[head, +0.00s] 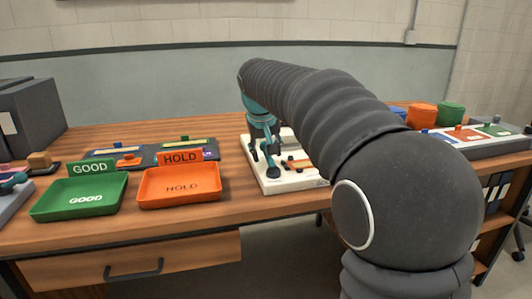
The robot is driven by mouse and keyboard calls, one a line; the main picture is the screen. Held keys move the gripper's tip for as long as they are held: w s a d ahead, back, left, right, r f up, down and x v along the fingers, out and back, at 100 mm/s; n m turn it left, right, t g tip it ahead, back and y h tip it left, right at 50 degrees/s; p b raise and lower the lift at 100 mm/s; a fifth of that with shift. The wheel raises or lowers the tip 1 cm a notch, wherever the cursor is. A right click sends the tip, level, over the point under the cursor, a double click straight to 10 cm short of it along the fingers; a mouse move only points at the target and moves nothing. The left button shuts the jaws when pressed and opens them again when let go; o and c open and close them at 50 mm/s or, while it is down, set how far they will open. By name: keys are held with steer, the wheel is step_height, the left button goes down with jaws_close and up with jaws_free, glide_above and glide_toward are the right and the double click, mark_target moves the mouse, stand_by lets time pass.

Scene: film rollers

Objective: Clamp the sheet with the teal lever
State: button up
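A cream-coloured base plate (273,184) with small orange and dark parts sits at the middle of the table. My gripper (268,163) points down over its left part; its fingers look dark and small. I cannot tell whether they are open or shut, or touch anything. Teal parts show just above the fingers at the arm's end. I cannot make out a separate teal lever or a sheet on the plate; my arm hides its right side. A small teal part (12,181) lies on a grey unit at the left edge; I cannot tell what it is.
A green GOOD tray (45,212) and an orange HOLD tray (150,202) stand empty at the front left. Dark panels (135,162) lie behind them. Orange and green rolls (450,112) and a grey panel (508,146) are at the right. Bare wood (232,197) shows beside the HOLD tray.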

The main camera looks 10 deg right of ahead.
steer(key=shift+s, duration=0.1)
steer(key=v, duration=1.2)
steer(key=s+d+f, duration=0.3)
steer(key=s+f, duration=0.8)
steer(key=s, duration=0.3)
steer(key=s+d+f+m+y, duration=0.1)
steer(key=s+d+f, duration=0.3)
steer(key=s+f, duration=0.7)
steer(key=s, duration=0.4)
steer(key=shift+s+d+f+t+y, duration=0.3)
steer(key=shift+f+t, duration=0.1)
